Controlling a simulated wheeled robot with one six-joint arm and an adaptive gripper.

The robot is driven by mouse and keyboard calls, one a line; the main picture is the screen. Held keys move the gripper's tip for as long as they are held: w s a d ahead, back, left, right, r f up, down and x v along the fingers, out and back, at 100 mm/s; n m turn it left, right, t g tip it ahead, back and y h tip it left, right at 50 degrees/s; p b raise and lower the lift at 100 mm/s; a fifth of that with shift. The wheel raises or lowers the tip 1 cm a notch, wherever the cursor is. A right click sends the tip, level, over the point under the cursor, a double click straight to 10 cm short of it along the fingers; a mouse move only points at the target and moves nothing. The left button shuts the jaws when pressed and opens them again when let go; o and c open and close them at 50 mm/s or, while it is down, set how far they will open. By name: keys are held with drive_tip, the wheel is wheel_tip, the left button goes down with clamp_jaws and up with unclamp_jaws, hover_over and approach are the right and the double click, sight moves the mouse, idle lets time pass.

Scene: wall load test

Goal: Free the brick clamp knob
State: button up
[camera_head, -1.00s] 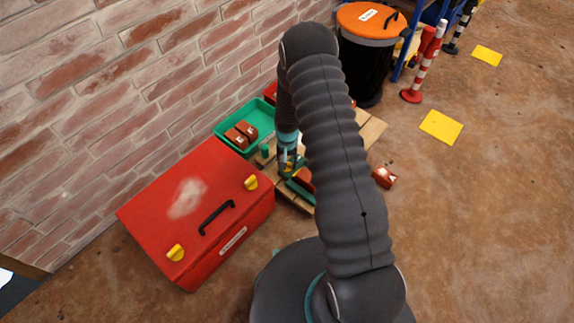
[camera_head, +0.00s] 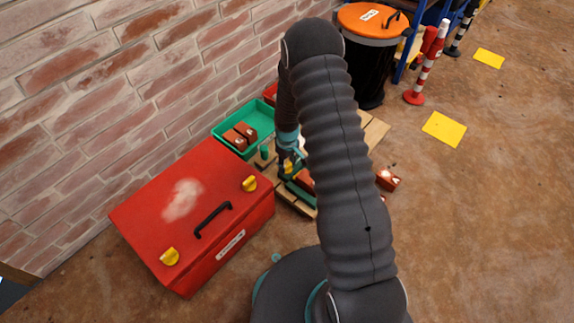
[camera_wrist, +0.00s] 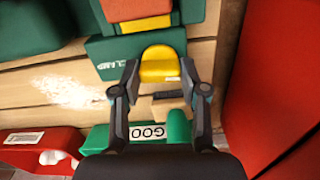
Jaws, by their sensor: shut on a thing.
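The yellow clamp knob (camera_wrist: 160,65) sits at the front of the green clamp (camera_wrist: 140,44) in the wrist view. The clamp holds a red brick (camera_wrist: 135,8), partly cut off by the top edge. My gripper (camera_wrist: 160,72) has one finger on each side of the knob and is shut on it. In the head view my gripper (camera_head: 289,164) is over the wooden pallet (camera_head: 375,132), with the knob (camera_head: 289,168) small between its fingers. The clamp (camera_head: 300,194) and brick (camera_head: 305,181) are partly hidden by my arm.
A large red toolbox (camera_head: 150,210) with yellow latches stands close on the left. A green tray (camera_head: 222,132) with red-brown bricks (camera_head: 240,135) is by the wall. A green part labelled "GOO" or similar (camera_wrist: 178,128) lies below the knob. A brick (camera_head: 388,180) lies right of my arm.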

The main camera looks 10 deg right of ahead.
sight(287, 165)
drive_tip(key=shift+n, duration=0.5)
drive_tip(key=o, duration=1.1)
drive_tip(key=shift+o, duration=0.2)
drive_tip(key=shift+r, duration=0.1)
wheel_tip(287, 165, up, 12)
idle(0.3)
